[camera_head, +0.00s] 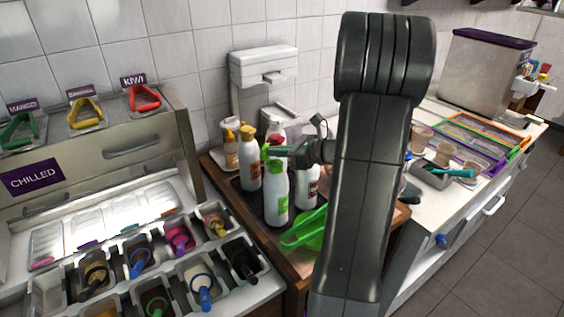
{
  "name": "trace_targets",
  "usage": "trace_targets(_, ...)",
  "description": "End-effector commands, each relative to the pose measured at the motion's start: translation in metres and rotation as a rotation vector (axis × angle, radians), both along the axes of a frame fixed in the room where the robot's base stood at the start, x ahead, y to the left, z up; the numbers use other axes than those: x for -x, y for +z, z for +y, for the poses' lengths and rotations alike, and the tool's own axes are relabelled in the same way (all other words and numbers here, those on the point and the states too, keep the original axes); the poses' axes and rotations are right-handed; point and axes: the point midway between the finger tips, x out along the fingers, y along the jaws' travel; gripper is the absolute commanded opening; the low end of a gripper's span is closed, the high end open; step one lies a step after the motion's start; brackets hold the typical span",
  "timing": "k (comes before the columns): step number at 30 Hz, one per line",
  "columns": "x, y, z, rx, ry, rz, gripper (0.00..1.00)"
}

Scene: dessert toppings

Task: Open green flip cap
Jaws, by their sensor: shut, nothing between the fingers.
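A white squeeze bottle (277,198) with an orange-green label stands upright in the middle of the picture, at the front of a group of bottles. Its green flip cap (274,163) is on top. A green part rises at the cap's left side; whether this is the lid standing open is too small to tell. My gripper (284,151) reaches in from the right at the height of the cap, with its fingertips shut and empty. The tips overlap the cap in the picture; I cannot tell whether they touch it.
Other bottles, including a yellow-topped one (249,165), stand close behind and beside it. A bright green scoop (306,230) lies in front to the right. The chilled topping bins (145,260) are at left. A white dispenser (263,68) stands behind.

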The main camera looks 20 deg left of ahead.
Motion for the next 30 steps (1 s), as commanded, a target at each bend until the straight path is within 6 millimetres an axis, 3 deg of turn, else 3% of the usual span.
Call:
trace_targets(19, -0.002, -0.003, 0.015, -0.001, 0.0, 0.0, 0.0)
trace_targets(30, 0.001, 0.024, -0.021, -0.001, -0.003, -0.002, 0.0)
